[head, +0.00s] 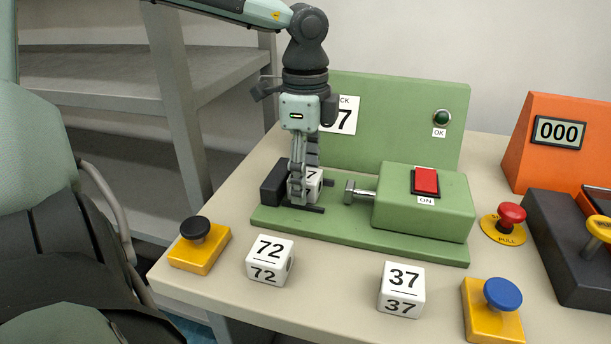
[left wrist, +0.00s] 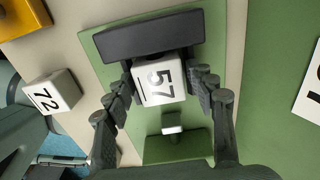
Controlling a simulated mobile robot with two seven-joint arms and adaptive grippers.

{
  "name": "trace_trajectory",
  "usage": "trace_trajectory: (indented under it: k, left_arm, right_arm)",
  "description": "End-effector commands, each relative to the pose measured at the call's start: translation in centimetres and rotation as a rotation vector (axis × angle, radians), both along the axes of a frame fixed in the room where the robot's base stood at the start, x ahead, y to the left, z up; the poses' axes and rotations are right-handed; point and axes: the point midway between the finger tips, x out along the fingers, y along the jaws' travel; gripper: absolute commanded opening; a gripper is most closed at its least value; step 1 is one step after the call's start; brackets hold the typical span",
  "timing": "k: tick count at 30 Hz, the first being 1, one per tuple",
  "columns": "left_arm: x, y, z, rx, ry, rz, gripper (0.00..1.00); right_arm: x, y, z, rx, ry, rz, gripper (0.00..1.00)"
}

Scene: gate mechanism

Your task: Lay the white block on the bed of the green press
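The green press (head: 345,232) stands on the table, with a flat bed, a dark fixed jaw (head: 273,182) at left and a metal plunger (head: 358,192) at right. A white block marked 57 (left wrist: 158,80) is at the bed beside the dark jaw; in the head view the block (head: 314,184) is partly hidden by my fingers. My left gripper (head: 303,198) points down at the bed, with one fingertip on each side of the block, apparently touching it. The wrist view shows the left gripper (left wrist: 158,75) around the block too. My right gripper is not in view.
White blocks marked 72 (head: 269,261) and 37 (head: 402,289) stand in front of the press. A black-knobbed yellow base (head: 199,247) and a blue-knobbed one (head: 493,313) flank them. The press's back panel (head: 400,125) rises behind my gripper. An orange device (head: 560,165) stands right.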

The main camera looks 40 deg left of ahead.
Motion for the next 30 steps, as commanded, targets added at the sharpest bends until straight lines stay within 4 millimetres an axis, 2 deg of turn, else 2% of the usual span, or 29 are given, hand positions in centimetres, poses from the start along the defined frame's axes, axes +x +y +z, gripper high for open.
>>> trace_trajectory:
  k: [11, 14, 24, 30]
  left_arm:
    - [0.0, 0.0, 0.2, 0.0, 0.001, 0.0, 0.63]
    - [0.0, 0.0, 0.6, 0.0, 0.001, 0.0, 0.63]
    - [0.1, 0.1, 7.9, 0.003, -0.004, 0.002, 0.63]
    - [0.0, 0.1, 11.1, 0.003, -0.002, 0.001, 0.63]
  right_arm:
    - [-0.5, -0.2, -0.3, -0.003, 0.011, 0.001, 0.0]
    - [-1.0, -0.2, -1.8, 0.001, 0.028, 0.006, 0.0]
    - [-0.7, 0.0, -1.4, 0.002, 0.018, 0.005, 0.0]
    - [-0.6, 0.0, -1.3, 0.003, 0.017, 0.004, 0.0]
